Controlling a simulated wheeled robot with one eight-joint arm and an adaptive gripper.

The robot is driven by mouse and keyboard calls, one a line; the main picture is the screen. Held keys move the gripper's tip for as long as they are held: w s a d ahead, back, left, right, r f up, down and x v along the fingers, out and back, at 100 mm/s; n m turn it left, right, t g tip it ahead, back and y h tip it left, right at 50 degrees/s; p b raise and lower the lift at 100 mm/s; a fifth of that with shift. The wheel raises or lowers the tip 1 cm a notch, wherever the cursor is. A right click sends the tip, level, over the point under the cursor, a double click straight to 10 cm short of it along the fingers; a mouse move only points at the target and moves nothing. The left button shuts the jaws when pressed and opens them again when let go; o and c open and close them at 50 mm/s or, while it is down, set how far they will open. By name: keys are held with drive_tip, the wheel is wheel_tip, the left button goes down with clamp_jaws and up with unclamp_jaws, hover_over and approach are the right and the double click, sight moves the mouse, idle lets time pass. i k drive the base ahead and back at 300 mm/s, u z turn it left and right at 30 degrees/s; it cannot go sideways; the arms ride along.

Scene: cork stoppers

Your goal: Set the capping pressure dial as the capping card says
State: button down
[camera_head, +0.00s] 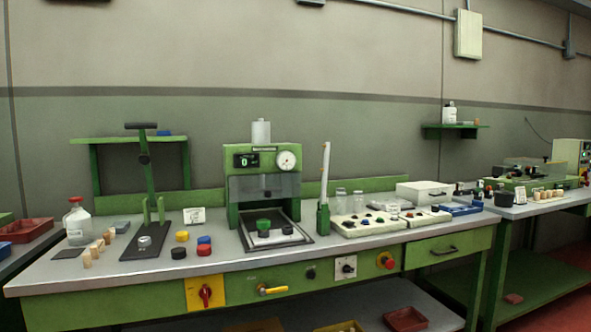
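A dial with a dark knob on a white plate (345,267) is on the green front panel of the bench, right of centre. Its marks are too small to read. A small white card (193,215) stands on the bench between the lever press and the green machine; its writing is not legible, so I cannot tell if it is the capping card. The green machine (233,212) has a display (246,160) showing a green figure that looks like 0, and a round white gauge (286,160) at its upper right. My gripper is not in view.
The panel also bears a red switch (205,294) on yellow, a yellow lever (272,290), a black knob (311,272) and a red button (386,261). A lever press (148,180), a bottle (77,224), cork stoppers (88,258) and coloured caps (182,236) stand on the bench.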

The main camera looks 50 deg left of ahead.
sight(346, 268)
drive_tip(key=z, duration=0.05)
drive_tip(key=i, duration=1)
drive_tip(key=u, duration=2.7)
drive_tip(key=i, duration=1)
drive_tip(key=u, duration=0.1)
